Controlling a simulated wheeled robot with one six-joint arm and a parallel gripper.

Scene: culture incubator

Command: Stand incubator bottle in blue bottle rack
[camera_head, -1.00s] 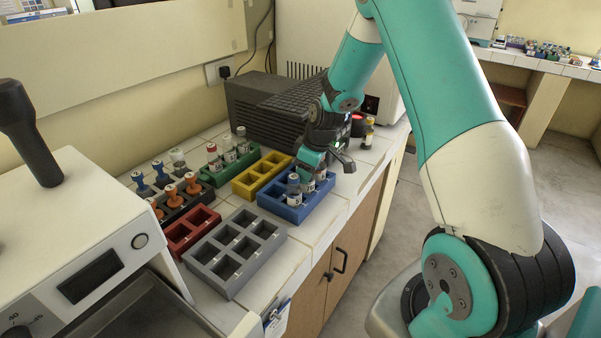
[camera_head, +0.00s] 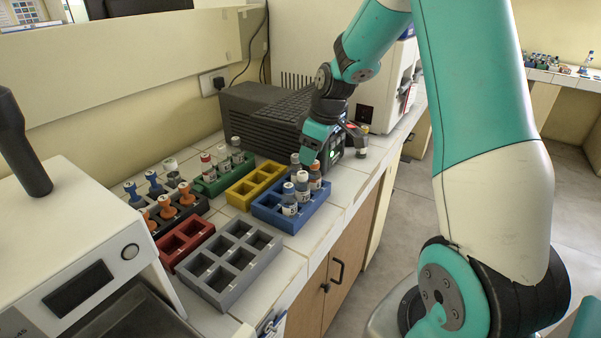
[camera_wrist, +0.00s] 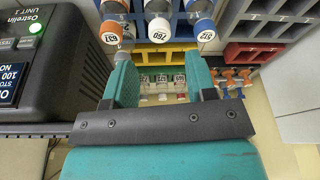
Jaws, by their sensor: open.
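The blue bottle rack (camera_head: 318,211) sits near the counter's front edge. Upright bottles stand in it: a grey-capped one (camera_head: 290,200), a white-capped one (camera_head: 303,188) and an orange-capped one (camera_head: 315,178). Another grey-capped bottle (camera_head: 295,164) shows at the rack's far side, partly hidden; I cannot tell which is the incubator bottle. In the wrist view, the caps 637 (camera_wrist: 111,33), 760 (camera_wrist: 159,31) and 612 (camera_wrist: 202,30) line up beyond my fingertips. My gripper (camera_wrist: 160,66) is open, with nothing visible between its fingers, beside the rack's far end.
A dark bottle (camera_head: 362,142) stands on the counter right of my gripper. Yellow (camera_head: 240,198), green (camera_head: 212,187), red (camera_head: 172,250) and grey (camera_head: 212,293) racks are left of the blue one.

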